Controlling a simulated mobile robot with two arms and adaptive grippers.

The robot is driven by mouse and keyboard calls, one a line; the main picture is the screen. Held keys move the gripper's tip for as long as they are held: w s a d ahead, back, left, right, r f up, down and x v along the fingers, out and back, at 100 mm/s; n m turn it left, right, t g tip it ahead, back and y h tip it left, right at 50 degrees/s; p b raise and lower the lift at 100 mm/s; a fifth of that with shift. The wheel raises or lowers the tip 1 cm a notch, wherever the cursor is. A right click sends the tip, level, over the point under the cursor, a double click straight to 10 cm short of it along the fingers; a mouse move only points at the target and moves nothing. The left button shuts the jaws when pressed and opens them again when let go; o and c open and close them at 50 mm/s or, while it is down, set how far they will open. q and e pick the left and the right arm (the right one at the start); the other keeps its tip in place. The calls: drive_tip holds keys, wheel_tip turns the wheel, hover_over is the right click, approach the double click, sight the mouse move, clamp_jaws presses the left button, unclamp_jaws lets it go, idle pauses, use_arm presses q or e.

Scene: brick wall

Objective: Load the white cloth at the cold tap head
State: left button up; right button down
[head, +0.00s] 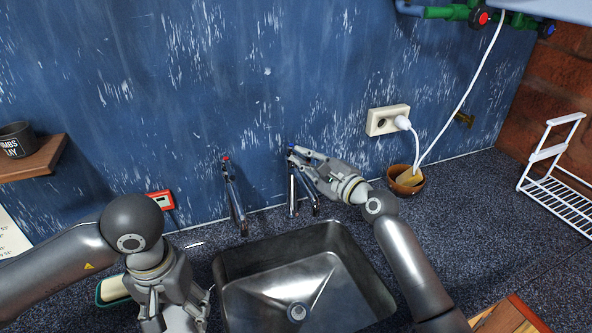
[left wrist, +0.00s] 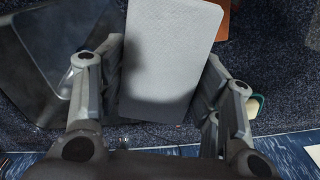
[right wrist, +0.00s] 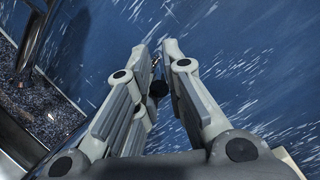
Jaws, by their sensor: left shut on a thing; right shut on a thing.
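The cold tap (head: 292,190) with a blue mark on its head stands behind the sink, to the right of the red-marked tap (head: 235,200). My right gripper (head: 296,156) is shut on the cold tap head from the right. In the right wrist view a dark round part (right wrist: 158,89) shows between its fingertips (right wrist: 155,72). My left gripper (head: 178,318) is low at the left of the sink. In the left wrist view it (left wrist: 160,85) is shut on the white cloth (left wrist: 170,50), a flat pale rectangle. The cloth is hidden in the head view.
The steel sink (head: 235,262) lies between my arms. A green-edged dish (head: 112,290) is beside my left gripper. A brown bowl (head: 406,180), a socket with a plug (head: 388,120) and a white rack (head: 560,180) are at the right. A shelf with a mug (head: 17,140) is at left.

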drive_tip(key=n+y+b, duration=0.1)
drive_tip(key=b, duration=0.1)
drive_tip(key=d+g+y+b, duration=0.1)
drive_tip(key=b, duration=0.1)
drive_tip(key=shift+w+f+n+g, duration=0.1)
drive_tip(key=shift+w+n+g, duration=0.2)
drive_tip(key=shift+n, duration=0.1)
drive_tip(key=c, duration=1.5)
unclamp_jaws()
drive_tip(key=shift+s, duration=0.1)
drive_tip(key=v, duration=1.1)
drive_tip(key=shift+s+d, duration=0.25)
drive_tip(key=shift+d, duration=0.05)
